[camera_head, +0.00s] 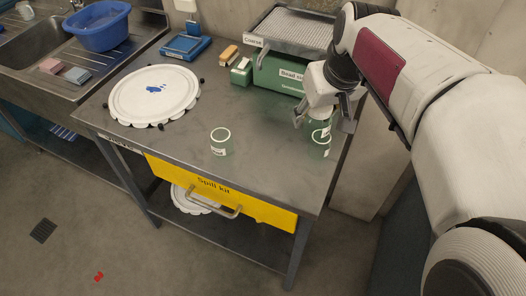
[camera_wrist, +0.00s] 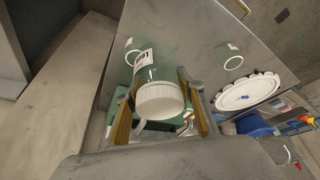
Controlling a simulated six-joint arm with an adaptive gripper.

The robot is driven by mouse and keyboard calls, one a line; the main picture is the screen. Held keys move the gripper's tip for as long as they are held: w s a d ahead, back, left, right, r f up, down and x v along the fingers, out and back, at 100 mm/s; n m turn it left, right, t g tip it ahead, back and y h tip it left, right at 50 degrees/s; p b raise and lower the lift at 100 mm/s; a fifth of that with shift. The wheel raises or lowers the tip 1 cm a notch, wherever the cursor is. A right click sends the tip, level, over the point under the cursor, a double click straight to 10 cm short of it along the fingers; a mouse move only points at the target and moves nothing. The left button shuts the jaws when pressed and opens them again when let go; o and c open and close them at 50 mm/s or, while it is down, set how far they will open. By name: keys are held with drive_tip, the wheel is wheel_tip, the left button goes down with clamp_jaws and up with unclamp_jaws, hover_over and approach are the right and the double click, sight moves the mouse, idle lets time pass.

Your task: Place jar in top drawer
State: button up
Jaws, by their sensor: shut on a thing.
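My gripper (camera_head: 323,121) is shut on a clear, greenish jar with a white lid (camera_wrist: 160,100), above the right side of the metal table (camera_head: 262,150). In the wrist view the jar sits between the two fingers, lid toward the camera, with a white label on its side. A second greenish jar (camera_head: 320,148) stands on the table just below the held one. A third jar (camera_head: 221,142) stands near the table's front middle. The yellow drawer front (camera_head: 255,208), marked "Spill kit", is under the tabletop and looks shut; its metal handle (camera_head: 228,213) faces forward.
A round white lid-like disc (camera_head: 153,98) lies at the table's left. A green box (camera_head: 275,72) and a grey tray (camera_head: 295,27) stand at the back, with a small green-white block (camera_head: 241,72) beside them. The sink with a blue basin (camera_head: 98,28) is further left.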

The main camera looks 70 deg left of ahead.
drive_tip(key=s+a+n, duration=0.1)
drive_tip(key=s+a, duration=0.1)
drive_tip(key=s, duration=0.2)
hover_over(284, 162)
drive_tip(key=d, duration=0.2)
drive_tip(key=shift+a+f, duration=0.2)
drive_tip(key=shift+f, duration=2.4)
drive_tip(key=shift+f, duration=2.5)
drive_tip(key=shift+f, duration=2.5)
drive_tip(key=shift+f, duration=0.15)
